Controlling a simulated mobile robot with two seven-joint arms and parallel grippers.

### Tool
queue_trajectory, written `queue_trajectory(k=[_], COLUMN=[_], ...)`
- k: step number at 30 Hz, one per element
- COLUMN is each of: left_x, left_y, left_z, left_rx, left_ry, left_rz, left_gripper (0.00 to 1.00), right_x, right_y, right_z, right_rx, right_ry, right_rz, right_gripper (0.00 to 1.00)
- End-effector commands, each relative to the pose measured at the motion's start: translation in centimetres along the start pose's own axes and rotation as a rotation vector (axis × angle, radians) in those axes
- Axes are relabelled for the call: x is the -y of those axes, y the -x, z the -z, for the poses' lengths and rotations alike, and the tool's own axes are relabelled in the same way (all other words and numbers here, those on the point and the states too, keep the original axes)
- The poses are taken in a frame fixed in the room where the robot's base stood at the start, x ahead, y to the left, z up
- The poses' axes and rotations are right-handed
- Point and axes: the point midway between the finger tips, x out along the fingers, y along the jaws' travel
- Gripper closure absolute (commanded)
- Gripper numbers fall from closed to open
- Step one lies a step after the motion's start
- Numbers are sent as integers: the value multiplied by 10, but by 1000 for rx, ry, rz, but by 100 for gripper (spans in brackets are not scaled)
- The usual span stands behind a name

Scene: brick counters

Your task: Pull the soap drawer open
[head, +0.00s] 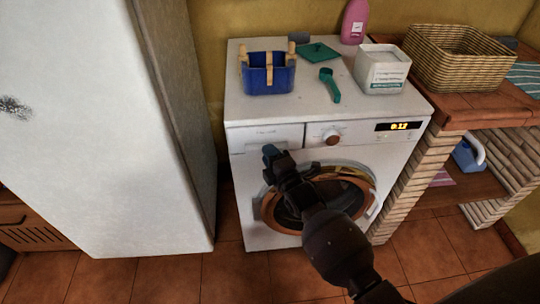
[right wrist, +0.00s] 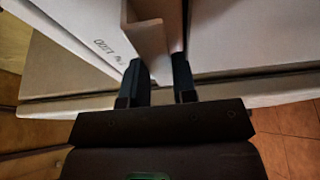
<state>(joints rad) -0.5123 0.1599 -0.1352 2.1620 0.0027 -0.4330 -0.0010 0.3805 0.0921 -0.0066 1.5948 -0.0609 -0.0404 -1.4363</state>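The washing machine (head: 290,232) is white, with the soap drawer (head: 266,134) at the top left of its front. The drawer front looks flush with the panel in the head view. My right gripper (head: 271,152) is at the drawer's lower edge and hides part of it. In the right wrist view, the fingers (right wrist: 159,75) stand apart at a projecting handle ledge (right wrist: 150,38) on the pale, lettered front. The ledge lies between the fingertips; I cannot tell whether both press on it. My left gripper is out of view.
On the machine top are a blue basket (head: 268,80) with pegs, a green scoop (head: 329,86) and a white box (head: 382,70). A white fridge (head: 90,120) stands left. A brick counter (head: 480,97) with a wicker basket (head: 455,60) stands right. Tiled floor in front is clear.

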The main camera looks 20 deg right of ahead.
Motion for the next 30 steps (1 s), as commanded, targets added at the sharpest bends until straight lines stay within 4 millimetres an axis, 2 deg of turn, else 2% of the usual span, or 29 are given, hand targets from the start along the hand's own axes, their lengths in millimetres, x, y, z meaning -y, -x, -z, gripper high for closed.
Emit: queue_trajectory(k=[1,4,11,16,20,30], left_x=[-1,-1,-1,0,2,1], left_y=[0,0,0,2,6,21], left_z=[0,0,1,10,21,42], left_rx=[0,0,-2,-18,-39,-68], left_ry=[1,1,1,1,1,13], left_rz=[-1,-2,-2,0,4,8], left_gripper=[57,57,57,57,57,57], right_x=[2,2,3,1,-1,-1], right_y=[0,0,2,14,34,110], right_z=[0,0,0,6,14,45], right_rx=[0,0,0,0,1,2], right_ry=[0,-1,-1,-3,-4,-6], right_rz=[4,5,7,7,7,8], right_gripper=[85,100,100,100,100,100])
